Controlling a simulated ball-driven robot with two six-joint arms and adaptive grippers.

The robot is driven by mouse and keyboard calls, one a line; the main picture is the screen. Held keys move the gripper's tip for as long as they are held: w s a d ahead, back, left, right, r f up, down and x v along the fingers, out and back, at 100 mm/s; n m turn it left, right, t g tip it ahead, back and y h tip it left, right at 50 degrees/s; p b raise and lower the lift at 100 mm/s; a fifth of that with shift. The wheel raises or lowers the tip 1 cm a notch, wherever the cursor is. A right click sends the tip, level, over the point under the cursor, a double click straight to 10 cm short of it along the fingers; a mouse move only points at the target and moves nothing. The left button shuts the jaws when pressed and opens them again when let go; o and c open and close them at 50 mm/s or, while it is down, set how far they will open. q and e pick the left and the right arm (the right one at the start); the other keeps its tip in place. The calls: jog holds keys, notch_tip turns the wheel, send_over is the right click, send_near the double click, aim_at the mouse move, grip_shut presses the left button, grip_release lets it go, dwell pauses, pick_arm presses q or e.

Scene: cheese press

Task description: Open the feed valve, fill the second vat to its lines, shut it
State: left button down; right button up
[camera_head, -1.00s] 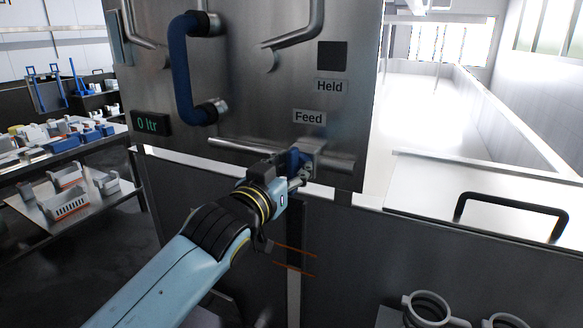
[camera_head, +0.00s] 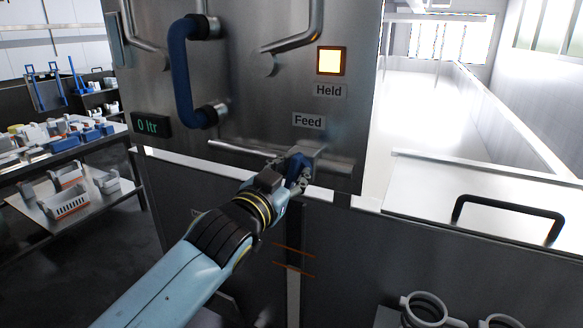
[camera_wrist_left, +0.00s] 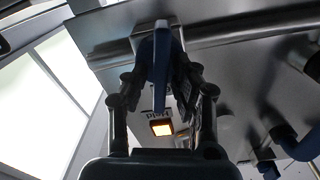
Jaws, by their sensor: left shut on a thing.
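The feed valve's blue handle (camera_head: 297,164) sits on a steel pipe under the "Feed" label (camera_head: 309,121). My left gripper (camera_head: 299,178) is shut on this handle; in the left wrist view the blue handle (camera_wrist_left: 161,55) stands between the two fingers. Above the "Held" label (camera_head: 329,90) a square lamp (camera_head: 331,61) glows yellow-white; it also shows in the left wrist view (camera_wrist_left: 162,128). A display (camera_head: 151,124) reads "0 ltr". Orange lines (camera_head: 292,252) show on a strip below the valve. My right gripper is not in view.
A large blue handle (camera_head: 181,70) and bent pipes are on the steel panel. A worktop with a black handle (camera_head: 509,213) lies to the right, with ring-shaped parts (camera_head: 424,308) below it. Shelves with bins (camera_head: 66,203) stand at left.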

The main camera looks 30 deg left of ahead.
pick_arm(q)
jog(key=shift+d+m+p, duration=0.15)
jog(key=shift+m+p, duration=0.35)
jog(key=shift+m, duration=1.3)
jog(key=shift+f, duration=0.1)
jog(key=c, duration=1.3)
grip_release()
jog(key=shift+c, duration=0.2)
jog(key=shift+s, duration=0.15)
jog(key=s, duration=1.1)
jog(key=shift+s+d, duration=0.35)
jog(key=shift+s, duration=0.05)
